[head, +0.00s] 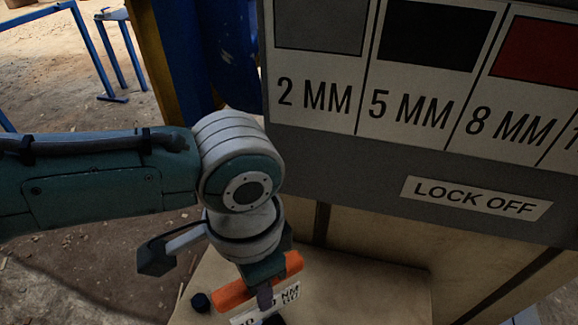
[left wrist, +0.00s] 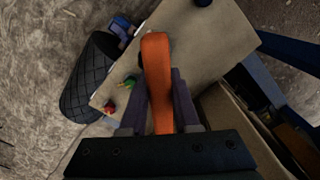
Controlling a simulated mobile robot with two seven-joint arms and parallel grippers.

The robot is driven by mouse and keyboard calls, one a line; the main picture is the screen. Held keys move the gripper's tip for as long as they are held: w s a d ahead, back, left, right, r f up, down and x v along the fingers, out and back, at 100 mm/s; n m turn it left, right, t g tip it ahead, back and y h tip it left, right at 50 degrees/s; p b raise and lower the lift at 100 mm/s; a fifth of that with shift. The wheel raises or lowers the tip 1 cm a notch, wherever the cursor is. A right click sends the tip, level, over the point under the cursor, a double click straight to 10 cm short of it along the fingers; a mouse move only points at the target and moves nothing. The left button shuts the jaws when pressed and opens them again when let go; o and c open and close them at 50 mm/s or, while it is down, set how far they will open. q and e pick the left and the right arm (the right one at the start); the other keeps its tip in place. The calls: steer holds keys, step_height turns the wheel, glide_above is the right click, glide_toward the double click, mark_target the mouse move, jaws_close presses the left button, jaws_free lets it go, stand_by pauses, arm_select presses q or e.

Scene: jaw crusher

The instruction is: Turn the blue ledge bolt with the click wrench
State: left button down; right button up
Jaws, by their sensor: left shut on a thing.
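My left gripper (head: 265,297) is at the bottom middle of the head view, shut on an orange bar, which I take to be the click wrench (head: 235,294). A white label with "NM" hangs below the bar. In the left wrist view the orange bar (left wrist: 157,60) stands between the two dark fingers of the left gripper (left wrist: 160,92). I cannot tell which is the ledge bolt. My right gripper is not in view.
A tan ledge (head: 370,293) lies under the wrench, with a dark knob (head: 200,302) at its left. Green (left wrist: 130,83) and red (left wrist: 108,107) pieces show in the left wrist view. A grey panel (head: 350,155) with labels stands close behind my arm.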

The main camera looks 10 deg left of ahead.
arm_select(q)
steer(key=shift+s+d+m+p, duration=0.1)
steer(key=shift+d+m+p, duration=0.05)
steer(key=shift+m+p, duration=0.55)
stand_by(1.0)
stand_by(0.5)
steer(key=shift+r, duration=0.1)
steer(key=shift+r+p, duration=0.95)
steer(key=shift+p, duration=0.25)
steer(key=shift+r, duration=0.1)
steer(key=shift+r+p, duration=0.9)
steer(key=shift+p, duration=0.2)
steer(key=shift+w, duration=0.2)
